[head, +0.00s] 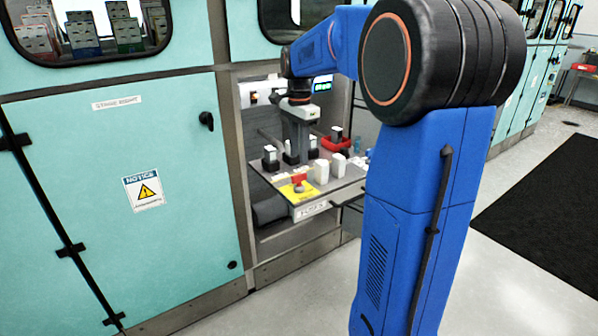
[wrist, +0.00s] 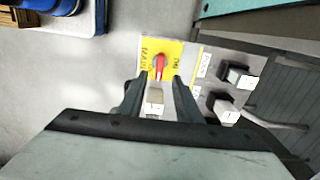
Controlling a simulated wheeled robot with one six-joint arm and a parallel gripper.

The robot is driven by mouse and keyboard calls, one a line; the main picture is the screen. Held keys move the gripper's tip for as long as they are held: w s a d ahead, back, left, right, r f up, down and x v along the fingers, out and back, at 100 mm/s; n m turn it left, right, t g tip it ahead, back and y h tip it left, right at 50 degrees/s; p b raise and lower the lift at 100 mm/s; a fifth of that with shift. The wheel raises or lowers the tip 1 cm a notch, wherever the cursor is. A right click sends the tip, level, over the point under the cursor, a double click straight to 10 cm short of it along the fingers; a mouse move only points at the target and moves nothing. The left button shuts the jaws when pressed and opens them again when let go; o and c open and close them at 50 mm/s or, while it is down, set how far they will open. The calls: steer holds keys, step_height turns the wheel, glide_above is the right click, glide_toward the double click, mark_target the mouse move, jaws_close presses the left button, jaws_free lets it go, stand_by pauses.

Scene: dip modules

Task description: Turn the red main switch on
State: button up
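The red main switch (wrist: 160,65) shows in the wrist view on a yellow plate (wrist: 176,47) lettered MAIN on the left and ON on the right. Its red handle lies roughly up and down in the picture, not toward the ON lettering. My gripper (wrist: 161,80) is open, its two dark fingers apart, with their tips near either side of the switch. I cannot tell whether they touch it. A pale block (wrist: 153,101) shows between the fingers, farther back.
White-topped modules (wrist: 225,110) stand right of the plate. The shelf (head: 345,183) holds several black and white modules and a red bin (head: 335,143), inside an open cabinet bay. A teal cabinet door (head: 120,200) is to the left. The floor in front is clear.

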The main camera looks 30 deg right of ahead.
mark_target(299, 174)
step_height(299, 174, down, 7)
steer(key=shift+f, duration=0.1)
stand_by(0.3)
jaws_close()
